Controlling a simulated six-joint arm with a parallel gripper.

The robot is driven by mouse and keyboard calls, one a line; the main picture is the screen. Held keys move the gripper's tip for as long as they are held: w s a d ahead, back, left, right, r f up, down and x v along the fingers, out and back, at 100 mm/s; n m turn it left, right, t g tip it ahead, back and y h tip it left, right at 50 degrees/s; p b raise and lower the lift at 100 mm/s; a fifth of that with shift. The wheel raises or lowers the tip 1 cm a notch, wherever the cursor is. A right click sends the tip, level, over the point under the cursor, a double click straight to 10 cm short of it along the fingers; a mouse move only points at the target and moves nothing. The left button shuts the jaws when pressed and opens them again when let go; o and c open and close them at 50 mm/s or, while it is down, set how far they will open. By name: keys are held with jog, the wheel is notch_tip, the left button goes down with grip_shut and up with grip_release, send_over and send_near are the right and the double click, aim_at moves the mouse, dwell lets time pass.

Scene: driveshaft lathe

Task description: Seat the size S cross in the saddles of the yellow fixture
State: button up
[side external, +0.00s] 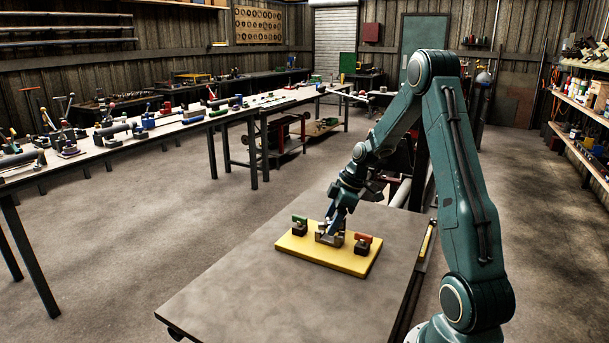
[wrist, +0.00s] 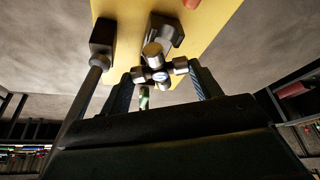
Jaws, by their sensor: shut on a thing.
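The yellow fixture (side external: 342,263) lies on the grey bench, with grey saddle blocks (side external: 322,239) at its middle. My gripper (side external: 331,229) points down at these saddles in the side view. In the wrist view my gripper (wrist: 168,84) is shut on the size S cross (wrist: 153,53), a silver four-armed piece with a pale mark at its centre. Two opposite arms of the cross lie between the fingers. A dark grey saddle block (wrist: 167,31) shows just beyond the cross, over the yellow plate (wrist: 208,22). I cannot tell whether the cross touches the saddles.
A green-topped block (side external: 299,222) and a red-topped block (side external: 362,240) stand on the fixture on either side of the saddles. The grey bench (side external: 235,275) is clear to the left and front. A long table (side external: 190,128) with several tools stands farther back.

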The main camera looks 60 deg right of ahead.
jog(key=shift+f, duration=0.45)
jog(key=o, duration=1.2)
jog(key=v, duration=1.4)
jog(key=shift+f, duration=0.1)
